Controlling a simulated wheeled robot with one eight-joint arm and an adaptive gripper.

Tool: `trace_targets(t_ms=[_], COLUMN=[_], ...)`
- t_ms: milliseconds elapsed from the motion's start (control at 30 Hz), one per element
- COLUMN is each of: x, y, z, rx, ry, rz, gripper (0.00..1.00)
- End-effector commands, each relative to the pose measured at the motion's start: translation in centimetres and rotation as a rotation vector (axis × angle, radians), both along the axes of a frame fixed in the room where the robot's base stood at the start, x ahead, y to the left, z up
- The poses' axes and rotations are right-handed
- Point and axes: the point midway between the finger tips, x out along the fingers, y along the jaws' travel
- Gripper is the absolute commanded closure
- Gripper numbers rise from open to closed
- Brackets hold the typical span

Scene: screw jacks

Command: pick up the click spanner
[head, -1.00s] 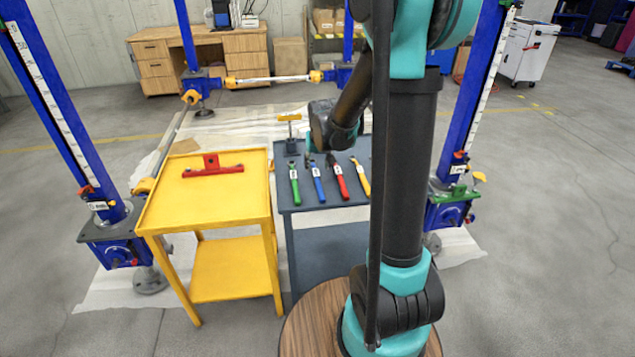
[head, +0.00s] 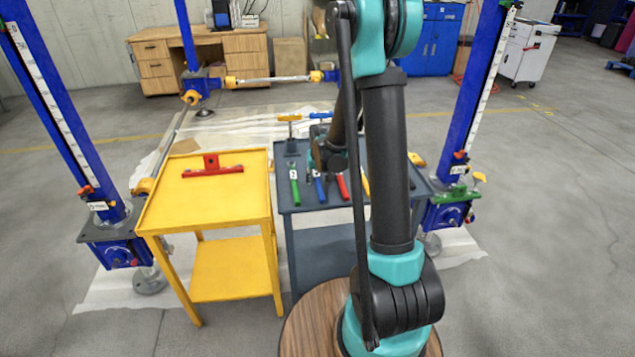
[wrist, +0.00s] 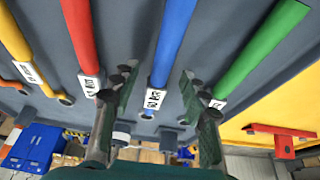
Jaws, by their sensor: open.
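Several long-handled tools with small white labels lie side by side on the grey cart (head: 312,205): a green one (head: 295,190), a blue one (head: 319,188), a red one (head: 343,188) and a yellow one (head: 366,185). I cannot read the labels, so I cannot tell which is the click spanner. In the wrist view my gripper (wrist: 156,82) is open and empty. Its fingers stand on either side of the blue tool (wrist: 172,45), with the red tool (wrist: 82,40) to the left and the green tool (wrist: 265,45) to the right. My arm hides part of the cart in the head view.
A yellow cart (head: 160,215) with a red bracket (head: 212,168) stands left of the grey cart. A yellow-topped T-handle tool (head: 290,128) stands at the grey cart's back. Blue jack columns (head: 62,110) rise on both sides.

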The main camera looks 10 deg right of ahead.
Motion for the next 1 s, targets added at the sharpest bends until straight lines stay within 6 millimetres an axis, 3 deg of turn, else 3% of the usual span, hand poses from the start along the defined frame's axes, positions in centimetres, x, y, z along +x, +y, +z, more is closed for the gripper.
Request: trace_targets(t_ms=[267,633,1000], x=[0.07,0.07,0.08], y=[-0.01,0.0,0.0], z=[-0.24,-0.22,-0.19], rx=[0.0,0.0,0.0], ry=[0.0,0.0,0.0], rz=[0.0,0.0,0.0], gripper=[0.55,0.99,1.0])
